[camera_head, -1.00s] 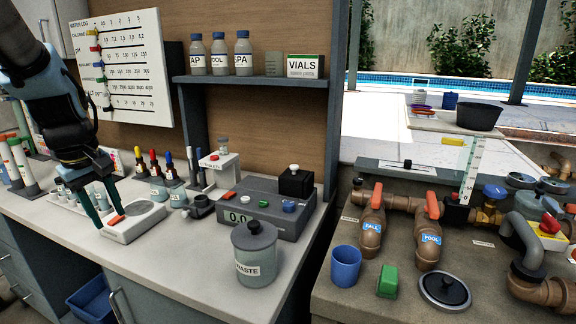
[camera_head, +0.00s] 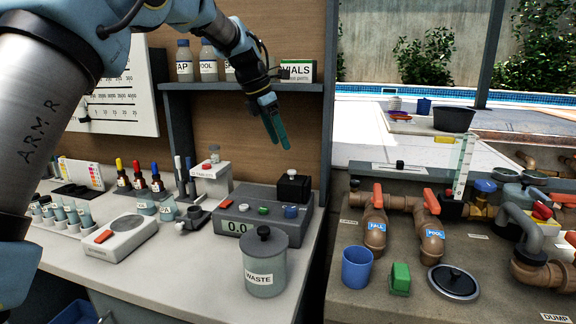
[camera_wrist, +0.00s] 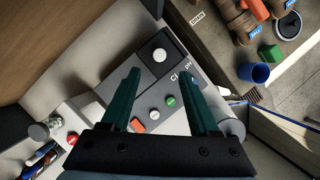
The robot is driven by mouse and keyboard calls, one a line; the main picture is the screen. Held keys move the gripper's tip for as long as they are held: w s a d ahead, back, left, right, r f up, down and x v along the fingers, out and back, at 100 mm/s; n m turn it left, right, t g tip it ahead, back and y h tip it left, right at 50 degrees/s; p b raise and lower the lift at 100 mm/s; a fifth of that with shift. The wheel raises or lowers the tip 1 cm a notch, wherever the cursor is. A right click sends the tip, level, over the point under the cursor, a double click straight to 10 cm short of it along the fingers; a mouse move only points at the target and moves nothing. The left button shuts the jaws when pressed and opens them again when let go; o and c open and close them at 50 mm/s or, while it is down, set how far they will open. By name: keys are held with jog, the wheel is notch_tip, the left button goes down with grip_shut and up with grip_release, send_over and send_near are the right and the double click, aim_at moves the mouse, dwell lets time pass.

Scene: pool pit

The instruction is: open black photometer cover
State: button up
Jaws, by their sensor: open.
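The photometer (camera_head: 262,212) is a grey box on the counter with a 0.0 display and red, green and blue buttons on top. Its black cover (camera_head: 293,187), a small square block with a white knob, sits shut at the back right corner. My gripper (camera_head: 277,131) is open and empty, hanging in the air above the photometer, a little left of the cover. In the wrist view the black cover (camera_wrist: 153,68) with its white knob shows beyond and between the teal fingertips (camera_wrist: 163,85), apart from them.
A lidded waste jar (camera_head: 264,262) stands in front of the photometer. A shelf (camera_head: 215,87) with bottles and a vials box (camera_head: 298,71) is behind my gripper. Dropper bottles and a white stand (camera_head: 213,170) are left of the photometer. The pipe bench lies to the right.

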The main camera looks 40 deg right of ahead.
aim_at(292, 170)
jog(key=p+x, duration=0.2)
jog(key=x, duration=0.7)
jog(key=shift+c, duration=0.2)
grip_shut()
dwell(1.0)
